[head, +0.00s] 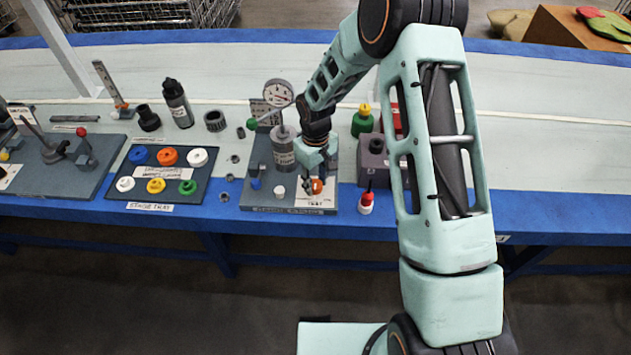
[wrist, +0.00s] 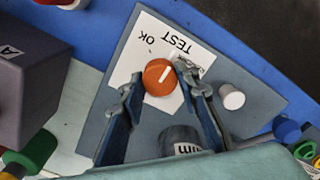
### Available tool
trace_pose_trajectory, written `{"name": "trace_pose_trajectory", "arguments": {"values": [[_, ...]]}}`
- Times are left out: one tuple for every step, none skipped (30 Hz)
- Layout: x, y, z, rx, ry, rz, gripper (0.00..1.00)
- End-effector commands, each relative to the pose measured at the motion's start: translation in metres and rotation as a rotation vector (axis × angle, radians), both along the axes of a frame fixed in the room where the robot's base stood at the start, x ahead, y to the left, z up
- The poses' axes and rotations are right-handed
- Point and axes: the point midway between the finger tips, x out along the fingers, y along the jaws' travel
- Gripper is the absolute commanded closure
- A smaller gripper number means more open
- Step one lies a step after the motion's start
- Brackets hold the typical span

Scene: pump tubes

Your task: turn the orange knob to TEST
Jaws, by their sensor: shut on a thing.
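The orange knob (wrist: 161,78) stands on a white label plate (wrist: 136,52) printed with OK, TEST and a third word partly hidden by a finger. Its white line points up and right in the wrist view, roughly toward the word TEST. My gripper (wrist: 158,80) is shut on the knob, with one finger on each side. In the head view the knob (head: 317,186) shows below my gripper (head: 311,180), at the front right of the grey pump board (head: 262,198). The line cannot be read from there.
A white cap (wrist: 231,97) stands close to the right finger in the wrist view. A gauge (head: 278,93) on a grey cylinder rises behind left of my gripper. A grey block (head: 375,160) and a red-and-white bottle (head: 366,203) stand to the right. A tray of coloured caps (head: 128,178) lies left.

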Motion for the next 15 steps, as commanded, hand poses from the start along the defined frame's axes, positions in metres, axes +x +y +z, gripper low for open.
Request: {"name": "trace_pose_trajectory", "arguments": {"values": [[0.0003, 0.0001, 0.0005, 0.000, 0.000, 0.001, 0.95], [0.0003, 0.0001, 0.0005, 0.000, 0.000, 0.001, 0.95], [0.0004, 0.0001, 0.0004, 0.000, 0.000, 0.001, 0.95], [0.0003, 0.0001, 0.0005, 0.000, 0.000, 0.001, 0.67], [0.0004, 0.0001, 0.0004, 0.000, 0.000, 0.001, 0.64], [0.0003, 0.0001, 0.0004, 0.000, 0.000, 0.001, 0.59], [0.0003, 0.0001, 0.0004, 0.000, 0.000, 0.001, 0.56], [0.0003, 0.0001, 0.0004, 0.000, 0.000, 0.001, 0.53], [0.0003, 0.0001, 0.0003, 0.000, 0.000, 0.001, 0.53], [0.0002, 0.0001, 0.0003, 0.000, 0.000, 0.001, 0.53], [0.0002, 0.0001, 0.0003, 0.000, 0.000, 0.001, 0.53], [0.0002, 0.0001, 0.0002, 0.000, 0.000, 0.001, 0.53], [0.0002, 0.0001, 0.0002, 0.000, 0.000, 0.001, 0.53], [0.0001, 0.0000, 0.0002, 0.000, 0.000, 0.001, 0.53], [0.0002, 0.0001, 0.0002, 0.000, 0.000, 0.001, 0.53]]}}
